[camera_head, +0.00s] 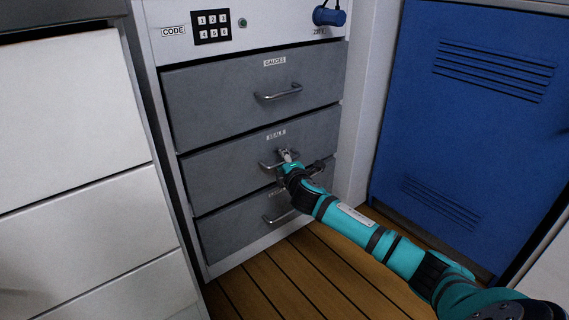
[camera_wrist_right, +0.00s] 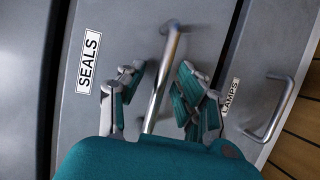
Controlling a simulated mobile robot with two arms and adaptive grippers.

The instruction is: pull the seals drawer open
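The seals drawer (camera_head: 222,170) is the middle grey drawer front in the cabinet and looks flush with the drawers above and below. Its label reads SEALS in the right wrist view (camera_wrist_right: 88,60). Its metal bar handle (camera_wrist_right: 163,75) runs between the two fingers of my right gripper (camera_wrist_right: 160,88), with a visible gap on each side. The gripper is open around the handle. In the head view my right gripper (camera_head: 286,157) is at the handle and hides part of it. My left gripper is not in view.
The gauges drawer (camera_head: 215,95) is above and the lamps drawer (camera_head: 230,227) below, its handle (camera_wrist_right: 275,110) close beside my right gripper. A keypad (camera_head: 212,26) is at the top. White drawers (camera_head: 75,130) stand left, a blue locker (camera_head: 470,140) right. The wooden floor (camera_head: 285,275) in front is clear.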

